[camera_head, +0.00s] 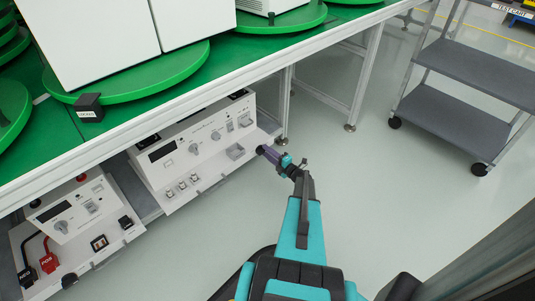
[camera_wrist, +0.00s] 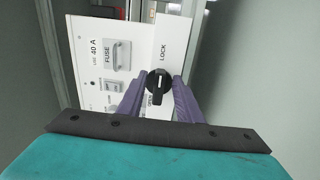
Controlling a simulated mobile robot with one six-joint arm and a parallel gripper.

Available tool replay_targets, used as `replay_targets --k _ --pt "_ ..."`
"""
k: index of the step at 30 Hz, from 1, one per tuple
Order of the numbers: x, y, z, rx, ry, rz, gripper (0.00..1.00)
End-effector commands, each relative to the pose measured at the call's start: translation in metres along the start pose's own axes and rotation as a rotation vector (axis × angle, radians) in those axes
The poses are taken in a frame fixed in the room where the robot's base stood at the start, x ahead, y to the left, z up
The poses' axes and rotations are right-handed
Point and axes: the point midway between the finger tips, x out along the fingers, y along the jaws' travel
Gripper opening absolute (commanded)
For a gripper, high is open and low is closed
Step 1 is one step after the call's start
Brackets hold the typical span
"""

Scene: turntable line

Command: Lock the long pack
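The long pack (camera_head: 190,148) is a white unit with a sloped control panel on the shelf under the green-topped table. At its right end is a black rotary knob (camera_wrist: 159,88), also in the head view (camera_head: 261,150). In the wrist view, LOCK is printed above the knob and a partly hidden label, seemingly OPEN, is at its lower left. The knob's grip bar points down in that view. My gripper (camera_wrist: 159,79) has its purple fingers apart, one on each side of the knob; I cannot tell whether they touch it. It also shows in the head view (camera_head: 272,156).
A second white unit (camera_head: 65,222) with black and red connectors stands at the left. A FUSE handle (camera_wrist: 122,55) is beside the knob. Green turntables (camera_head: 135,88) carry white boxes above. A grey cart (camera_head: 455,110) stands right; the floor between is clear.

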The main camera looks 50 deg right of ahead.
Motion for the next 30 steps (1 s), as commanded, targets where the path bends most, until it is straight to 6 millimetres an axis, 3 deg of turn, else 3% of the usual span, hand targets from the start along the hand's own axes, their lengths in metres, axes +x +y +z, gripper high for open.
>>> replay_targets --k 10,30 --pt "-0.023 0.002 0.000 0.000 -0.002 0.000 0.32" --pt "-0.123 0.001 0.000 0.000 -0.002 0.000 0.32"
